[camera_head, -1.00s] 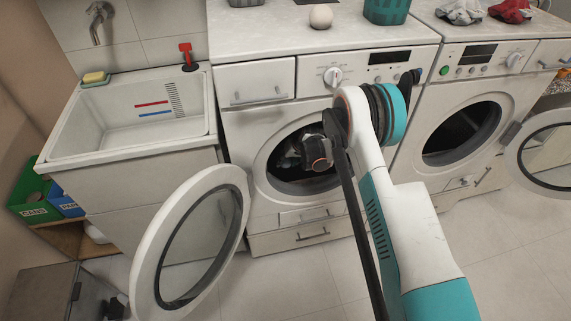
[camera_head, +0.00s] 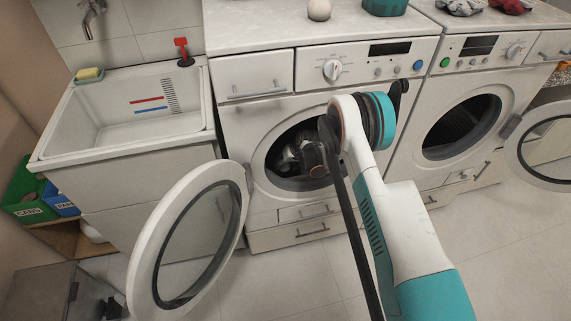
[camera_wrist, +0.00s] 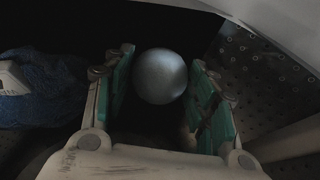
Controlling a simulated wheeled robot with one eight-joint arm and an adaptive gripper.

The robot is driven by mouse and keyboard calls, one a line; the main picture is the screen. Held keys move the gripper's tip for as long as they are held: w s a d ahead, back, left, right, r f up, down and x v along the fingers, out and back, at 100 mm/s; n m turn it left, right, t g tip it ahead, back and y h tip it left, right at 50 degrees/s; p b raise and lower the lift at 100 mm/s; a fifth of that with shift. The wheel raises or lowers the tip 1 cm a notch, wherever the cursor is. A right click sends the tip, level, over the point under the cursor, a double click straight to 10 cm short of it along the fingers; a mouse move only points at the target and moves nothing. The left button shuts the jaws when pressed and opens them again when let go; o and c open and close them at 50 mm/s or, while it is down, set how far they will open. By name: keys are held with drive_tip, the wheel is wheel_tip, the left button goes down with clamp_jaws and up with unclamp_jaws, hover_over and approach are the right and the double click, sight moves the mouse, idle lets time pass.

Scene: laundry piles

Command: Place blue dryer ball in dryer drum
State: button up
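A grey-blue ball (camera_wrist: 160,76), dim in the shadow, sits between the fingertips of my gripper (camera_wrist: 162,62) in the wrist view. The teal finger pads lean in on both sides of it and appear to touch it, so my gripper seems shut on the ball. A perforated metal drum wall (camera_wrist: 265,75) shows to the right. In the head view my gripper (camera_head: 312,158) is at the round opening of the left machine (camera_head: 262,158), reaching in. The ball and the fingertips cannot be made out in that view.
Blue cloth (camera_wrist: 45,88) lies left of my gripper in the wrist view. The left machine's round door (camera_head: 190,240) hangs open. The right machine's drum (camera_head: 462,127) is also open. A pale ball (camera_head: 319,10) and a teal basket (camera_head: 384,6) stand on top.

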drive_tip(key=shift+o, duration=0.2)
drive_tip(key=shift+r, duration=0.15)
drive_tip(key=p+v, duration=0.3)
drive_tip(key=v, duration=0.4)
drive_tip(key=shift+r, duration=0.2)
drive_tip(key=shift+s+d, duration=0.15)
drive_tip(key=shift+d, duration=0.05)
